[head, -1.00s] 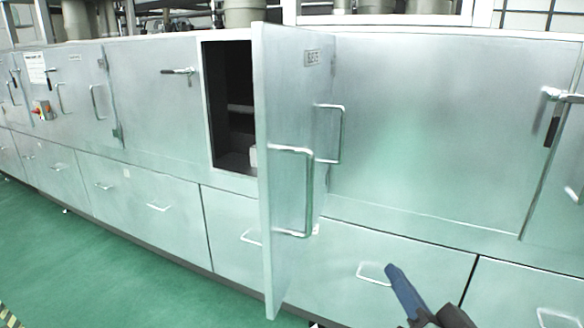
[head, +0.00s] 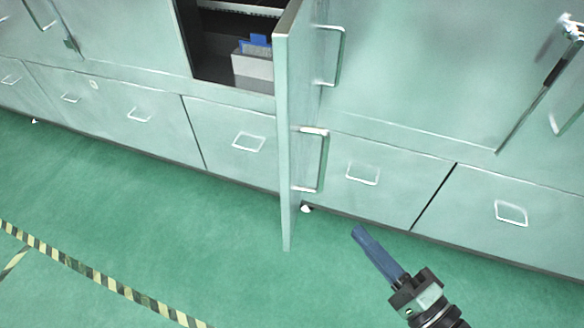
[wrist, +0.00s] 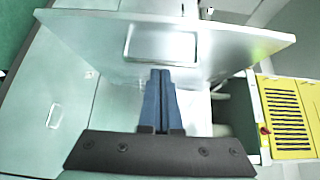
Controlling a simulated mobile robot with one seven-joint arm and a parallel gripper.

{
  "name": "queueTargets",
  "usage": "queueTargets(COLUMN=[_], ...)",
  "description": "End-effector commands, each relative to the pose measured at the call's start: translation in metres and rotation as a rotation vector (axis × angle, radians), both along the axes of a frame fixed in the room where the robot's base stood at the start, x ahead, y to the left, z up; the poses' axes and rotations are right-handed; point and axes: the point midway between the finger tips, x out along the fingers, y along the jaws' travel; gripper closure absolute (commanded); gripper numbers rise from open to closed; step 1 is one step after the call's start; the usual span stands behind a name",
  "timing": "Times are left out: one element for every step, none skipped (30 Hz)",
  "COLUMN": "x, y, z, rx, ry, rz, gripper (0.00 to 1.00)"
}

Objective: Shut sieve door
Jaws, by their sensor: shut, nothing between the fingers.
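The sieve door (head: 285,140) stands open, swung out from the cabinet front and seen nearly edge-on in the head view. Its handle (head: 323,160) is on its right face. Left of the door the cabinet opening (head: 212,50) is dark, with a grey box and something blue inside. My gripper (head: 358,232) is shut and empty, to the right of the door's lower end and apart from it in the head view. In the wrist view my shut blue fingers (wrist: 160,75) point at the door panel (wrist: 225,45), just below its handle (wrist: 162,43). Contact cannot be told.
Drawers with wire handles (head: 362,174) run along the lower cabinet front. The green floor (head: 150,225) in front is clear, with a striped tape line (head: 100,282) at lower left. A yellow slotted panel (wrist: 285,115) shows at right in the wrist view.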

Motion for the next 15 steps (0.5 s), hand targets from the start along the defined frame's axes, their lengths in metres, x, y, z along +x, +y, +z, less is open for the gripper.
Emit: queueTargets(x=[0.004, 0.006, 0.011, 0.015, 0.019, 0.026, 0.031, 0.036, 0.043, 0.049, 0.054, 0.060, 0.066, 0.070, 0.076], y=[0.003, 0.006, 0.010, 0.013, 0.017, 0.021, 0.025, 0.030, 0.035, 0.039, 0.044, 0.049, 0.053, 0.056, 0.061], z=[0.001, 0.001, 0.002, 0.002, 0.002, 0.003, 0.003, 0.003, 0.003, 0.004, 0.003, 0.003, 0.003, 0.003, 0.003], rx=[0.001, 0.001, 0.000, 0.000, -0.001, -0.001, -0.001, -0.001, -0.001, -0.001, -0.001, -0.002, -0.001, -0.002, -0.003], ry=[0.001, 0.001, 0.001, 0.001, 0.002, 0.001, 0.000, 0.000, 0.001, -0.001, 0.000, 0.001, 0.000, 0.001, 0.000], rz=[0.002, 0.003, 0.004, 0.004, 0.006, 0.005, 0.005, 0.007, 0.006, 0.006, 0.006, 0.006, 0.005, 0.005, 0.004], gripper=[1.00, 1.00, 1.00, 1.00, 1.00, 1.00, 1.00, 1.00, 1.00, 1.00, 1.00, 1.00, 1.00, 1.00, 1.00])
